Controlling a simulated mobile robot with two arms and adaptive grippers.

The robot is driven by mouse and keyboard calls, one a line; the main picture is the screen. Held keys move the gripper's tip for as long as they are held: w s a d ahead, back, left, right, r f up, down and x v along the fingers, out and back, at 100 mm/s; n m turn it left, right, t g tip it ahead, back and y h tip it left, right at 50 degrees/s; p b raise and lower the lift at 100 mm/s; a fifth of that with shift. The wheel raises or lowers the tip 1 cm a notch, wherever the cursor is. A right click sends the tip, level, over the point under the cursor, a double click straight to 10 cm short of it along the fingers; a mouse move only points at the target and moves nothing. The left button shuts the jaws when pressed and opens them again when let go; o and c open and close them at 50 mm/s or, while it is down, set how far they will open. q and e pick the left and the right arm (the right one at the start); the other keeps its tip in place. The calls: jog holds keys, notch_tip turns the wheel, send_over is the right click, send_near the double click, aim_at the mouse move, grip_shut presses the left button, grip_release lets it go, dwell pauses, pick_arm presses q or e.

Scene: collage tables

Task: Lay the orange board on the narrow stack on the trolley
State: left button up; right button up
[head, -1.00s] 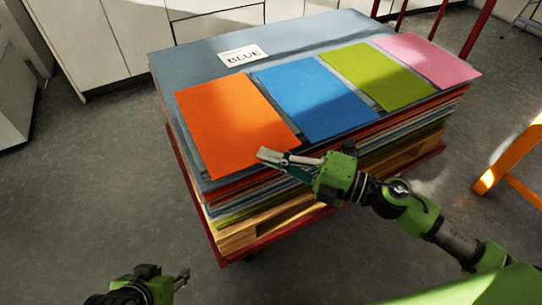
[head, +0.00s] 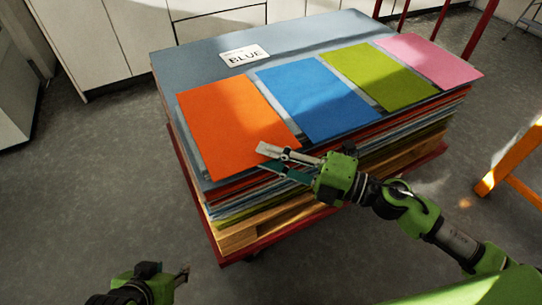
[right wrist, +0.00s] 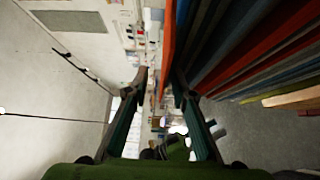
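The orange board (head: 228,120) lies flat at the left front of a wide stack of coloured boards (head: 195,60). The stack rests on a wooden pallet on a red-framed trolley (head: 428,157). I cannot make out a separate narrow stack. My right gripper (head: 264,160) is open at the orange board's front edge, one finger over it and the other lower, before the stack's side. In the right wrist view the orange board (right wrist: 168,40) shows edge-on between the open fingers (right wrist: 160,78). My left gripper (head: 184,272) is low at the left, away from the stack; its opening is unclear.
A blue board (head: 315,98), a green board (head: 378,75) and a pink board (head: 432,60) lie in a row beside the orange one. A card reading BLUE (head: 244,55) lies behind. An orange frame (head: 510,155) stands at the right. Floor at left is clear.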

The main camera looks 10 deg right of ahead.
jog(key=o, duration=0.7)
pick_arm(q)
jog(key=shift+s, duration=0.1)
pick_arm(e)
jog(key=shift+f, duration=0.1)
pick_arm(q)
jog(key=shift+s+f, duration=0.1)
jog(key=shift+s, duration=0.15)
pick_arm(e)
jog(key=shift+f, duration=0.1)
pick_arm(q)
jog(key=w+d+r+t+h+b, duration=0.1)
jog(key=w+d+r+t, duration=0.1)
jog(key=w+r+t, duration=0.2)
jog(key=w+r, duration=0.1)
jog(key=w, duration=0.2)
jog(key=shift+w+d, duration=0.3)
jog(key=shift+w, duration=0.1)
pick_arm(e)
jog(key=s+d, duration=0.2)
jog(key=s, duration=0.6)
jog(key=shift+s+d, duration=0.35)
jog(key=shift+d, duration=0.05)
